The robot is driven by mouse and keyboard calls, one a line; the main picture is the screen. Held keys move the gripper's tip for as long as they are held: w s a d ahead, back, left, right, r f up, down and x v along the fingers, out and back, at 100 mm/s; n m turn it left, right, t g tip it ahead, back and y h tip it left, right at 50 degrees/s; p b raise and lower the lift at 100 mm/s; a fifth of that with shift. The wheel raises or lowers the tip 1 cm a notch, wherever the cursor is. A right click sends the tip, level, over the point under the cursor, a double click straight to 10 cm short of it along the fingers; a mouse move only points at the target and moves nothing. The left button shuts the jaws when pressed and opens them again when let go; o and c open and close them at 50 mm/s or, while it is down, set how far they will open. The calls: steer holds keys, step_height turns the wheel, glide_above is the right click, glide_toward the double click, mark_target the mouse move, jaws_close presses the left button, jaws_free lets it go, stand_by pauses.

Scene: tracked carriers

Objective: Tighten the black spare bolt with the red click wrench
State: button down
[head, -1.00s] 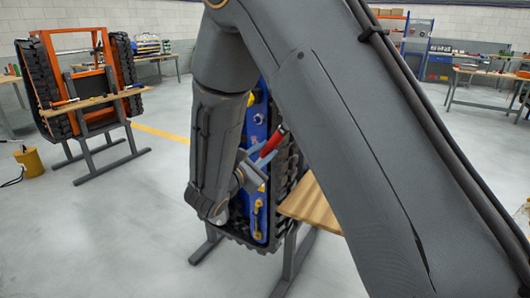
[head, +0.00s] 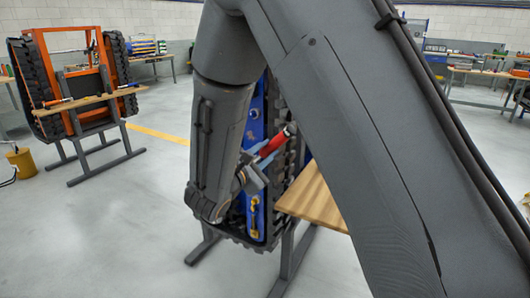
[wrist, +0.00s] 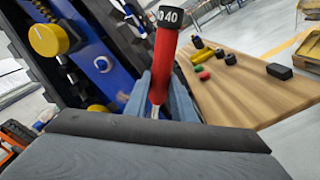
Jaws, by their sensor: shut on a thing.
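The red click wrench (head: 275,142) is held in my gripper (head: 254,174), beside the blue carrier (head: 257,110). In the wrist view, the red handle (wrist: 165,62) points up and away between the grey-blue fingers of my gripper (wrist: 160,97). Its black end cap reads 40. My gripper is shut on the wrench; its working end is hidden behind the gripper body. The blue carrier (wrist: 105,60) also shows in the wrist view, with a yellow knob (wrist: 48,39) and dark fittings. I cannot tell which fitting is the black spare bolt.
A wooden shelf (head: 315,200) juts out right of the blue carrier. In the wrist view, it (wrist: 225,95) bears several small coloured parts and a black block (wrist: 279,71). A black track runs around the carrier. An orange carrier (head: 75,75) stands far left, with open floor between.

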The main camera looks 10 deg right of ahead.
steer(key=shift+s+d+f+m, duration=0.1)
steer(key=shift+d+f+m, duration=0.1)
steer(key=shift+m, duration=0.1)
steer(key=shift+b, duration=0.3)
steer(key=shift+s+d+f+m+b, duration=0.3)
steer(key=shift+f+m+b, duration=0.2)
steer(key=shift+b, duration=0.45)
steer(key=shift+d, duration=0.1)
steer(key=shift+s+d+f+m+b, duration=0.25)
steer(key=shift+f+m+b, duration=0.3)
steer(key=shift+b, duration=0.5)
steer(key=shift+f, duration=0.1)
steer(key=shift+s+d+f+m+b, duration=0.25)
steer(key=shift+f+m+b, duration=0.3)
steer(key=shift+b, duration=0.55)
steer(key=shift+r, duration=0.1)
